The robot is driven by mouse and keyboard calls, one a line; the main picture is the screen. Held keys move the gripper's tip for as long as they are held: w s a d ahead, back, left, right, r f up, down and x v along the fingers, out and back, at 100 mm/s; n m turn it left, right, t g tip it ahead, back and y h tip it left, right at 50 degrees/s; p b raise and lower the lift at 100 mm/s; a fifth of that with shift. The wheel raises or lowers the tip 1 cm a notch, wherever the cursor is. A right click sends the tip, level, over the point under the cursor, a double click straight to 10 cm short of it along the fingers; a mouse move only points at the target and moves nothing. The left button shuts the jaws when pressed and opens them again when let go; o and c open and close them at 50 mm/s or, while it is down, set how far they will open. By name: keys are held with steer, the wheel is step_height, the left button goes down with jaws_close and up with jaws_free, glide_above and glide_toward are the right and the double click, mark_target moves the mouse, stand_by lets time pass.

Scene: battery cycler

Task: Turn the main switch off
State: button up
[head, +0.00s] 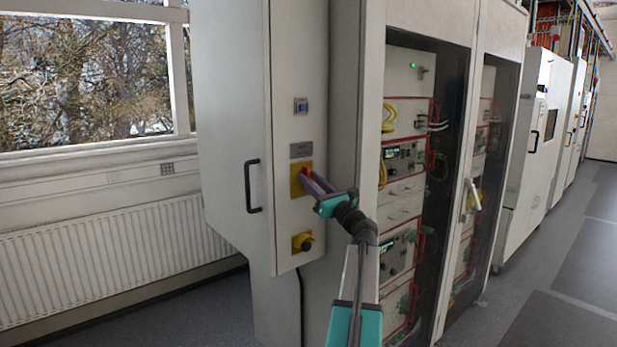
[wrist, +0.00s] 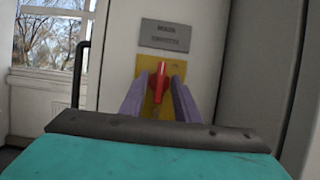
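The main switch is a red rotary handle (wrist: 158,82) on a yellow plate (wrist: 172,68), below a grey label plate (wrist: 165,36). In the wrist view the handle stands upright. In the head view the handle (head: 306,175) and yellow plate (head: 296,187) are on the narrow panel of the tall grey cabinet, partly hidden by my fingers. My gripper (wrist: 158,88) is at the switch, one purple finger on each side of the red handle. The fingers are apart, and a gap seems to show beside the handle. My gripper (head: 308,180) reaches in from the right in the head view.
A blue button (head: 301,106) is above the switch, and a yellow-based dark knob (head: 302,242) is below it. A black door handle (head: 252,186) sticks out to the left. Glass-doored equipment racks (head: 405,170) stand right of my arm. Open floor (head: 560,260) lies at the right.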

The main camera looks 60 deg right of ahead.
steer(key=shift+w+d+r, duration=0.15)
steer(key=shift+w+r, duration=0.05)
steer(key=shift+w, duration=0.3)
